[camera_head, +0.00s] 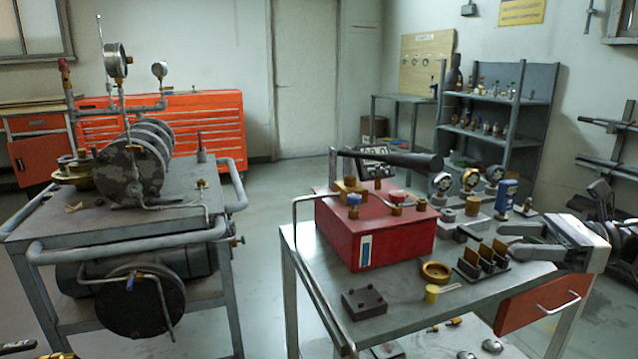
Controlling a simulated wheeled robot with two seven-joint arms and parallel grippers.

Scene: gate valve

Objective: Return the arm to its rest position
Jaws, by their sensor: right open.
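My right gripper (502,238) comes in from the right edge, over the right end of the metal cart. Its two grey fingers point left and stand apart, with nothing seen between them. It is above and behind the block with dark and brass pieces (482,260). A red box (380,235) on the cart carries valves with a blue knob (354,199) and a red knob (397,196). My left gripper cannot be made out.
The metal cart (330,300) also holds gauges (442,183), a brass ring (436,271) and a dark block (364,303). A pipe-and-tank rig (132,172) stands on a left cart. Shelves (500,115) stand behind. Open floor lies between the carts.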

